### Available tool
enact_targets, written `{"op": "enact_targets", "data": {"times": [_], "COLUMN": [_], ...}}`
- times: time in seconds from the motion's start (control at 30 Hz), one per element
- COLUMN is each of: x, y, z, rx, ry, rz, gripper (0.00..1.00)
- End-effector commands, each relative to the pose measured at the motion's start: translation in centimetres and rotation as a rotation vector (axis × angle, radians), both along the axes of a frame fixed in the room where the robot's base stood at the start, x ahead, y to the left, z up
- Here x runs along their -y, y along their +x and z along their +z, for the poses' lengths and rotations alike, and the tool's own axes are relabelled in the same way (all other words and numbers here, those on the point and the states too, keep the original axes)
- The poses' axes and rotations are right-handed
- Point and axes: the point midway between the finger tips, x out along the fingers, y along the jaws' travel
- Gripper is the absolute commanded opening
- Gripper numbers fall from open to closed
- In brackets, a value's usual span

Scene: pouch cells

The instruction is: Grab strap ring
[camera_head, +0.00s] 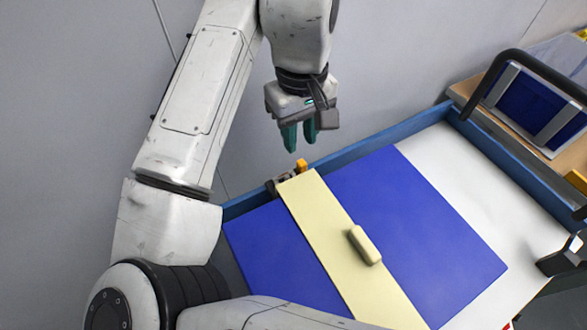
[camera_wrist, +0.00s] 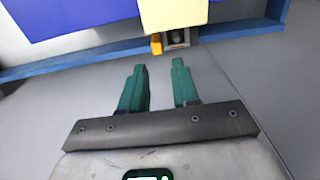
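A pale yellow strap (camera_head: 318,222) lies across a flat blue pouch (camera_head: 400,215); both also show at the top of the wrist view, the strap (camera_wrist: 172,14) and the pouch (camera_wrist: 75,14). A raised cream bar (camera_head: 365,245) sits on the strap. At the strap's far end are a small orange piece (camera_head: 302,165) and a dark fitting (camera_head: 277,184); in the wrist view the orange piece (camera_wrist: 156,44) is beside a grey fitting (camera_wrist: 177,38). I cannot tell which part is the ring. My gripper (camera_head: 300,146) is open and empty, pointing down just beyond that end.
A blue-rimmed tray (camera_head: 375,149) holds the pouch, with bare white floor (camera_head: 475,195) at its right. A dark curved handle (camera_head: 525,62) and a smaller blue pouch (camera_head: 527,103) are at upper right. Bare grey surface lies around my gripper.

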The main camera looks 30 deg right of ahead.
Motion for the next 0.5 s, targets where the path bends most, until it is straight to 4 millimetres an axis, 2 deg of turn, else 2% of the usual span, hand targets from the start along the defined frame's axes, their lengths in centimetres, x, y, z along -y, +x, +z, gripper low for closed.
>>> {"op": "enact_targets", "data": {"times": [0.1,0.37,0.5], "x": [0.0,0.1,0.3], "y": [0.0,-0.1,-0.4], "z": [-1.8,-3.6,-5.6], "rx": [-0.001,0.001,0.0], "ry": [0.0,-0.001,0.0], "rz": [0.0,-0.001,-0.002], "gripper": [0.3,0.3,0.3]}}
